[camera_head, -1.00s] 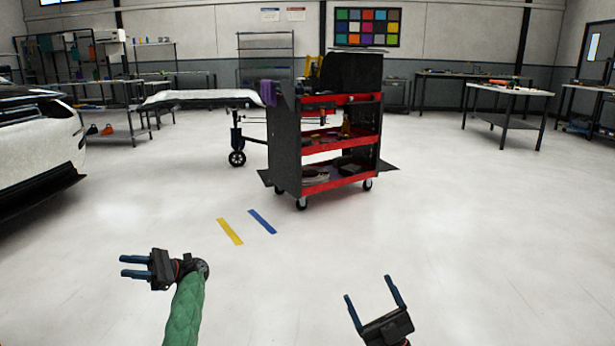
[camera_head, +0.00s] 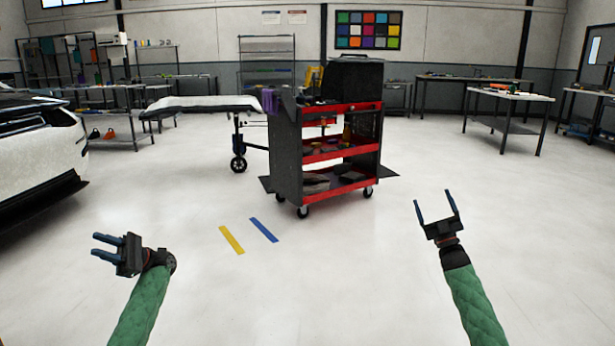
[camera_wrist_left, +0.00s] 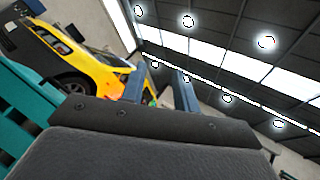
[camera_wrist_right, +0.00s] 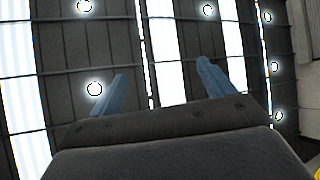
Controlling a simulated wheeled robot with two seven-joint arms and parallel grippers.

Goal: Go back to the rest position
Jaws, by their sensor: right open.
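My left gripper (camera_head: 108,246) is at the lower left of the head view, its fingers pointing left, apart and empty. In the left wrist view its two blue fingers (camera_wrist_left: 160,90) stand apart with nothing between them. My right gripper (camera_head: 434,207) is at the lower right of the head view, its fingers pointing up and away, open and empty. In the right wrist view its fingers (camera_wrist_right: 160,88) are spread against the ceiling. Both grippers are in free air above the floor, apart from any object.
A black and red tool cart (camera_head: 339,150) stands ahead, beside a wheeled table (camera_head: 205,103). A white car (camera_head: 40,150) is at the left. Yellow (camera_head: 231,239) and blue (camera_head: 264,230) strips lie on the floor. Workbenches (camera_head: 505,95) stand at the back right.

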